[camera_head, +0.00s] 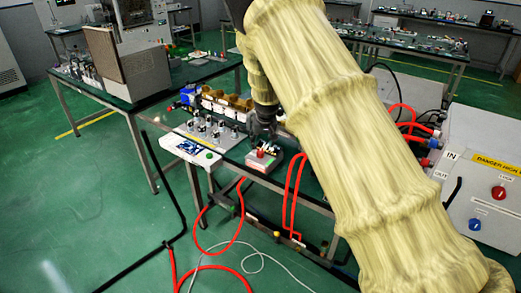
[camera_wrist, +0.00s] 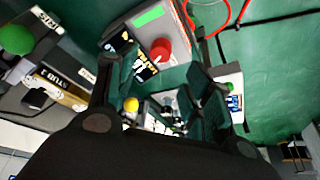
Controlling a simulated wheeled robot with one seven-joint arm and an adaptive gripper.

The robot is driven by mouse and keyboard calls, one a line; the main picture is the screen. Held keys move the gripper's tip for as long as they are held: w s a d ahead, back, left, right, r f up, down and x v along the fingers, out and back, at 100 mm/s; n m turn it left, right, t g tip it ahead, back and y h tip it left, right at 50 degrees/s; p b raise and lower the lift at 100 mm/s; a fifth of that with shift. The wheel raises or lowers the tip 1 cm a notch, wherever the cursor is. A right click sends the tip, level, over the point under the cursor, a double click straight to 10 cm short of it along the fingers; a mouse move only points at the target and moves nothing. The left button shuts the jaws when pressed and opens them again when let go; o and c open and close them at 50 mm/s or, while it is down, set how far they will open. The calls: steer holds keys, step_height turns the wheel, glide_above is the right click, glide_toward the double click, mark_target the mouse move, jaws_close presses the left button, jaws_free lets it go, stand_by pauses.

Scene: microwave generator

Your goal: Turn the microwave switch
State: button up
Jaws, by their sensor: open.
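A small grey box with a red knob (camera_head: 261,153) stands at the front edge of the dark-topped table. In the wrist view the red knob (camera_wrist: 161,50) lies just beyond the gap between my fingertips, on the grey box (camera_wrist: 172,20) with a green label. My gripper (camera_head: 262,133) is above and just behind the knob, pointing down. In the wrist view my gripper (camera_wrist: 163,72) is open, with one finger on each side and nothing held. I cannot tell whether a finger touches the box.
A grey panel with several knobs (camera_head: 212,133) and a white device with a green button (camera_head: 192,150) stand left of the box. Red cables (camera_head: 297,190) hang below the table edge. A large grey cabinet (camera_head: 485,160) stands at the right. Green floor is open at the left.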

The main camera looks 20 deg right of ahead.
mark_target(261, 151)
steer(key=shift+p+x, duration=0.75)
steer(key=shift+x, duration=3)
steer(key=shift+c, duration=0.2)
steer(key=c, duration=1)
